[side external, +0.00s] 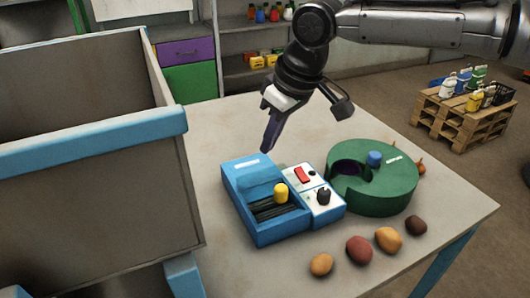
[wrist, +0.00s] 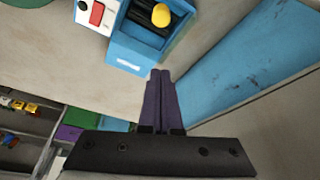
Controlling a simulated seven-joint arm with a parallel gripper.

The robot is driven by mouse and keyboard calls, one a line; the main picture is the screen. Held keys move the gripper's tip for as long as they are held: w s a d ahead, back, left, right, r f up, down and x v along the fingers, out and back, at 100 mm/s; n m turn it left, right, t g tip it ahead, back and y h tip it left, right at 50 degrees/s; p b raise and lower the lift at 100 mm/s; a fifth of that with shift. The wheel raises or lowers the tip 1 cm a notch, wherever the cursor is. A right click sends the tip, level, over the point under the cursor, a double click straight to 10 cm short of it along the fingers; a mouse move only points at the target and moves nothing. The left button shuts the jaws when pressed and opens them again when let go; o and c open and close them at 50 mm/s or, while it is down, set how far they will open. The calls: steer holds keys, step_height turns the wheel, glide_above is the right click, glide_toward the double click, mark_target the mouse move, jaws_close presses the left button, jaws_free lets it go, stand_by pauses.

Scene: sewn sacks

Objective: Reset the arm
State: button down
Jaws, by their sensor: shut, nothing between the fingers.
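In the wrist view the fingers (wrist: 158,76) lie together just beside the near end of a blue box. That blue box (side external: 262,231) stands on the table with a yellow knob (side external: 281,192) over a dark ribbed slot. A white panel with a red switch (side external: 302,174) and a black dial adjoins it. The fingers look apart from the box.
A green round block (side external: 372,196) with a blue knob (side external: 375,158) stands right of the box. Several potato-like lumps (side external: 359,249) lie along the table's front edge. A large grey bin with a blue rim (side external: 90,143) stands at left. The table (side external: 215,130) behind the box is clear.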

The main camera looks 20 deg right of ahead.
steer(key=s+d+r+m+t, duration=0.2)
steer(key=s+d+r, duration=0.1)
steer(key=d+r, duration=0.75)
steer(key=s+d+m, duration=0.2)
steer(key=s+d, duration=0.6)
steer(key=d, duration=0.3)
steer(key=s+d+f+h, duration=0.1)
steer(key=s+d+f, duration=0.2)
steer(key=s+f, duration=0.4)
steer(key=s+d+f+m, duration=0.1)
steer(key=s+d+f, duration=0.2)
steer(key=s+f, duration=0.5)
steer(key=shift+s+d+f+h, duration=0.3)
steer(key=shift+s+h, duration=0.1)
steer(key=shift+s, duration=0.8)
